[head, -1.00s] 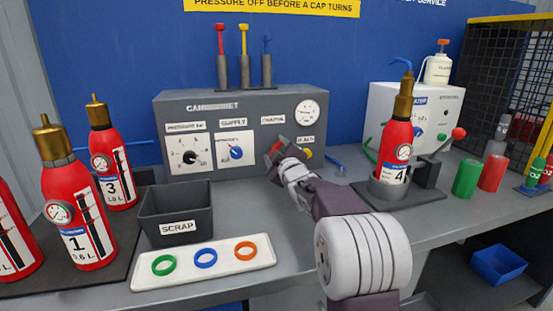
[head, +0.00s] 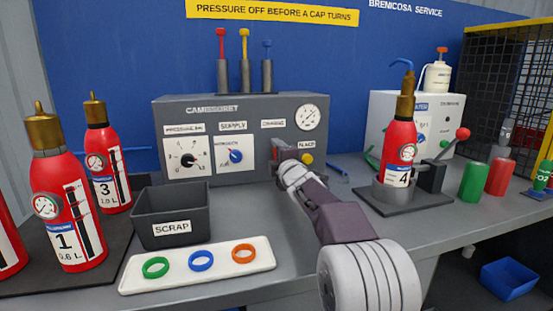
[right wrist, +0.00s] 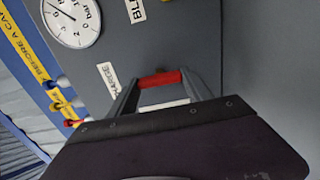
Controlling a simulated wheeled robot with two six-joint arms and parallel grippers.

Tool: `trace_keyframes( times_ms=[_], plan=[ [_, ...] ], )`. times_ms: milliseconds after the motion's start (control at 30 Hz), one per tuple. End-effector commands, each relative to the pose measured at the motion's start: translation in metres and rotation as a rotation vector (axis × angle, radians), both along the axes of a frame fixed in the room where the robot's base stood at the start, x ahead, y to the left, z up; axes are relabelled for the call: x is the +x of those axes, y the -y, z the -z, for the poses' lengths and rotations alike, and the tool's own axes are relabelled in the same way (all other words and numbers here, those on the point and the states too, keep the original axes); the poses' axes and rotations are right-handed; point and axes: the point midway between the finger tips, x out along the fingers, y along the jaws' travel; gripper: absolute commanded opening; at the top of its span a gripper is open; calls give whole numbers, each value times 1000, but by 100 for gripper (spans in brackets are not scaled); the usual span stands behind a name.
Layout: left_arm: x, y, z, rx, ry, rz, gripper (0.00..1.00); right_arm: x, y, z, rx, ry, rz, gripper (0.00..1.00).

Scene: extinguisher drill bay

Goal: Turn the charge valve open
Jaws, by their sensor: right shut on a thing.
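The charge valve shows in the right wrist view as a red handle (right wrist: 160,79) on the grey panel, beside the charge label (right wrist: 108,80). My right gripper (right wrist: 162,86) is shut on this handle, with a finger at each end of it. In the head view my right gripper (head: 283,150) is at the panel front below the charge label (head: 272,124), and it hides most of the valve. The exact angle of the valve is hard to tell. My left gripper is not in view.
The panel (head: 257,105) also has a pressure dial (head: 187,159), a blue supply knob (head: 236,156), a gauge (head: 308,117) and a yellow bleed knob (head: 306,158) close to my gripper. Extinguisher 4 (head: 400,145) stands right; the scrap bin (head: 172,212) and ring tray (head: 200,278) are left.

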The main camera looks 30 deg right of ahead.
Motion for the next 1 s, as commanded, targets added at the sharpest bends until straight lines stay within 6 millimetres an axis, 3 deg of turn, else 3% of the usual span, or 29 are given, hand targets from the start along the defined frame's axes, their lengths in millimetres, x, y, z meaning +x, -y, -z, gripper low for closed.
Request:
trace_keyframes(
  times_ms=[533, 567, 633, 1000],
  plan=[
    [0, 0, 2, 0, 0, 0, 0, 0, 0, 1, -22, -8, 0, 18],
    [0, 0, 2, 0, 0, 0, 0, 0, 0, 1, -22, -8, 0, 64],
    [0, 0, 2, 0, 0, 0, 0, 0, 0, 1, -21, -8, 0, 80],
    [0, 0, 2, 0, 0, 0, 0, -6, -1, 0, -20, -4, 0, 80]
  ],
)
